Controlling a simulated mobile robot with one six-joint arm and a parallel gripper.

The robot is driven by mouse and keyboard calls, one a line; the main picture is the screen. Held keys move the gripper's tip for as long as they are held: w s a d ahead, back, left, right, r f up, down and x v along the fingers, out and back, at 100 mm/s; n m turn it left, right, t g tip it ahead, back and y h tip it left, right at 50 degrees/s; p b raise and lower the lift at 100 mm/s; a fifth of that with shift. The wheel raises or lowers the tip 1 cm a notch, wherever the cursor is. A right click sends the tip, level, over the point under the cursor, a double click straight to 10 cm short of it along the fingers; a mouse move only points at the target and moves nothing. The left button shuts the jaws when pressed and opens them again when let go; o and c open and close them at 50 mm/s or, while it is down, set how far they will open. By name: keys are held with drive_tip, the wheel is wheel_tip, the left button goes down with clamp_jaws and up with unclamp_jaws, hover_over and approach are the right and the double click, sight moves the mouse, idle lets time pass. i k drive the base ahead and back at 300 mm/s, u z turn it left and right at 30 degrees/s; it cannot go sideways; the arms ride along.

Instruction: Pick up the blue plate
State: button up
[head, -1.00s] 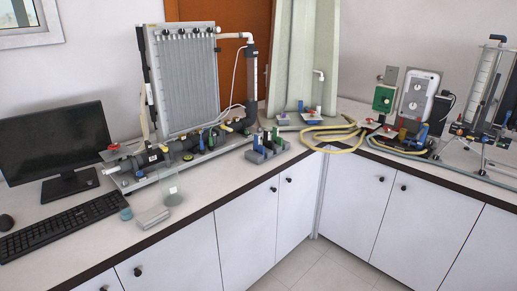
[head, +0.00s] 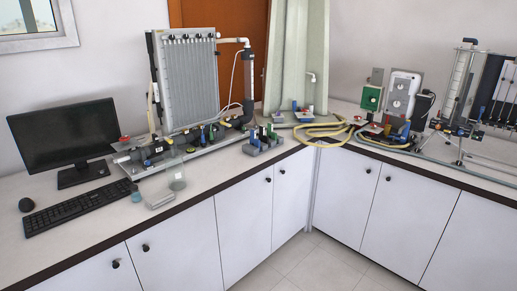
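A small grey holder (head: 262,148) stands near the counter's front edge, close to the inner corner. Several small upright plates stand in it, green, blue and dark. A blue plate (head: 270,131) is among them, too small to make out its exact shape. Other blue parts show on the small boards by the green panel and on the right-hand equipment, so I cannot be sure that no other blue plate is there. My gripper is not in view.
A monitor (head: 62,135), keyboard (head: 80,207), beaker (head: 173,172) and grey block (head: 159,199) lie left. A yellow hose (head: 318,130) coils right of it. Floor (head: 318,265) shows clear before the cabinets.

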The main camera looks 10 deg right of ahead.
sight(253, 141)
drive_tip(key=k, duration=0.8)
drive_tip(key=z, duration=0.15)
drive_tip(key=i, duration=0.85)
drive_tip(key=u, duration=0.5)
drive_tip(key=i, duration=0.55)
drive_tip(key=u, duration=0.6)
drive_tip(key=i, duration=0.45)
drive_tip(key=u, duration=0.2)
